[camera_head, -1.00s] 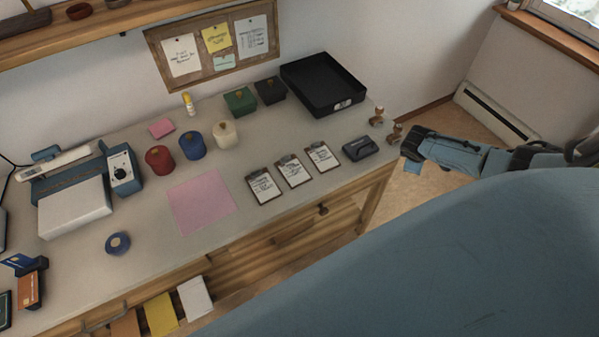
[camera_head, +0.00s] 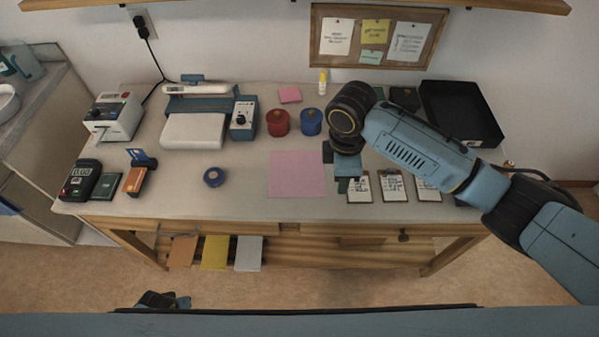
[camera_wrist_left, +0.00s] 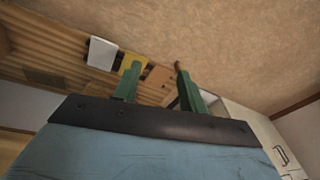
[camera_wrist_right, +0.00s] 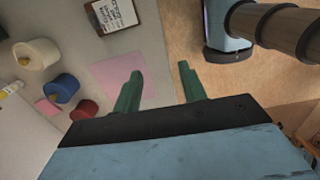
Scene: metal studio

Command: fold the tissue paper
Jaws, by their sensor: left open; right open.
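The tissue paper is a flat pink square sheet (camera_head: 297,176) at the middle front of the desk in the head view; it also shows in the right wrist view (camera_wrist_right: 112,72). My right gripper (camera_head: 343,186) is open and empty just right of the sheet, pointing down. In the right wrist view its green fingers (camera_wrist_right: 160,70) are apart, one overlapping the sheet's edge in the picture. I cannot tell its height above the desk. My left gripper (camera_wrist_left: 157,78) is open and empty in the left wrist view, facing the desk's lower front and the floor.
Clipboards (camera_head: 392,186) lie right of the sheet, partly near my right arm. A black tray (camera_head: 461,112) is at the back right. The desk immediately left of the sheet is clear.

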